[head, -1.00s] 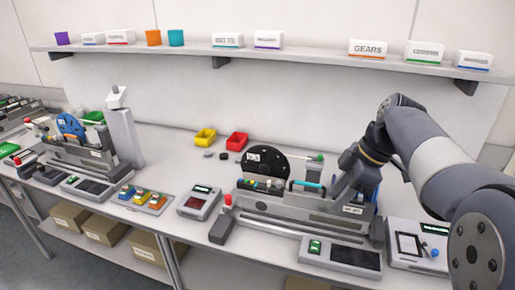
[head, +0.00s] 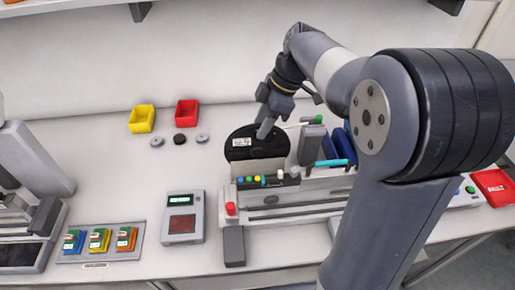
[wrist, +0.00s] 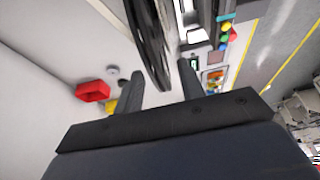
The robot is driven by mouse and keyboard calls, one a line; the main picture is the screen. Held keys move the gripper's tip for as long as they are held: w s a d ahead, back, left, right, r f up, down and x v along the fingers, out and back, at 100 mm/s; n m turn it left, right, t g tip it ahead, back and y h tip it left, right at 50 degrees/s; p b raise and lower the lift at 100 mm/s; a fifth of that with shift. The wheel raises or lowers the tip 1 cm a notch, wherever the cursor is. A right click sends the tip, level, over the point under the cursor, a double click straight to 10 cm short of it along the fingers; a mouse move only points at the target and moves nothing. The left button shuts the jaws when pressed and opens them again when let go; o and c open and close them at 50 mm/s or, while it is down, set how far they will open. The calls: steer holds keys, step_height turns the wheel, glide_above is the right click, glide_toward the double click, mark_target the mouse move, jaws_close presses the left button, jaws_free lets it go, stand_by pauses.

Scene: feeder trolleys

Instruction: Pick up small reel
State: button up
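A black reel (head: 243,147) with a white label stands upright at the back of the feeder unit (head: 290,207). Which thing is the small reel I cannot tell for sure; this black reel is the one at my gripper. My gripper (head: 264,130) is pointing down at the reel's upper edge. In the wrist view my gripper (wrist: 159,68) is open, and the black reel (wrist: 150,35) shows edge-on between the two fingers. A gap shows beside each finger, so it is not gripped. The gripper covers part of the reel in the head view.
Yellow (head: 142,119) and red (head: 187,113) bins stand behind on the left, with small discs (head: 179,139) before them. Blue parts (head: 342,140) and a grey upright (head: 311,142) stand close right of the reel. A display box (head: 183,217) sits at front left.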

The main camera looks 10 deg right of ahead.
mark_target(255, 145)
steer(key=p+x, duration=0.1)
steer(key=x, duration=0.4)
steer(key=shift+w+f, duration=0.15)
steer(key=shift+w, duration=0.05)
jaws_close()
stand_by(0.3)
